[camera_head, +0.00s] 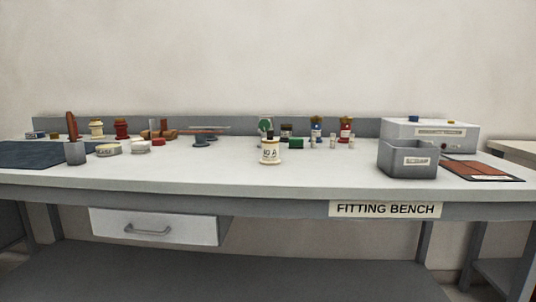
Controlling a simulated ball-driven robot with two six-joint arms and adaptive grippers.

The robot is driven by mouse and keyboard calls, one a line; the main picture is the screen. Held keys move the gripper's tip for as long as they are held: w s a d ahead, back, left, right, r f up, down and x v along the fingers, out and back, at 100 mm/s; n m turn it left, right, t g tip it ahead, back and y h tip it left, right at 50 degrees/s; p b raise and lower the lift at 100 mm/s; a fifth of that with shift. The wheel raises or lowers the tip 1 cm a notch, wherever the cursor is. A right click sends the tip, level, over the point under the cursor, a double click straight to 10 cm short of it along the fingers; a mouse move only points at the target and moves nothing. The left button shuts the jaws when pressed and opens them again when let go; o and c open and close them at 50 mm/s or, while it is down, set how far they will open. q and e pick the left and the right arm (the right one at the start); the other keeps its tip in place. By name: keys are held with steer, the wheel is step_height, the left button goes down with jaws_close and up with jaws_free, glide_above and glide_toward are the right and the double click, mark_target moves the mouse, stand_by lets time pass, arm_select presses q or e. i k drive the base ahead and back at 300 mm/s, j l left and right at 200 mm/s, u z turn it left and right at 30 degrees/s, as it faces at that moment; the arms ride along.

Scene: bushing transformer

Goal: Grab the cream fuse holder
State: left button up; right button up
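A small cream cylinder (270,152) with a dark top and a printed label that seems to end in "A" stands upright near the middle of the bench top. It looks like the cream fuse holder. A cream ribbed piece (97,129) also stands at the back left, beside a similar red-brown one (121,130). Neither of my grippers shows in the head view, and nothing is seen touching these pieces.
The bench (300,181) has a clear front strip. Behind the cream cylinder stand a green-marked can (265,126), a green block (296,143) and small bottles (346,128). A grey open bin (407,159) stands right; a grey cup (76,153) and round tins (108,149) stand left.

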mark_target(270, 149)
steer(key=i+j+u, duration=0.1)
steer(key=i+j, duration=0.35)
steer(key=j, duration=0.2)
steer(key=i+j, duration=0.5)
steer(key=j, duration=0.15)
steer(key=u, duration=0.05)
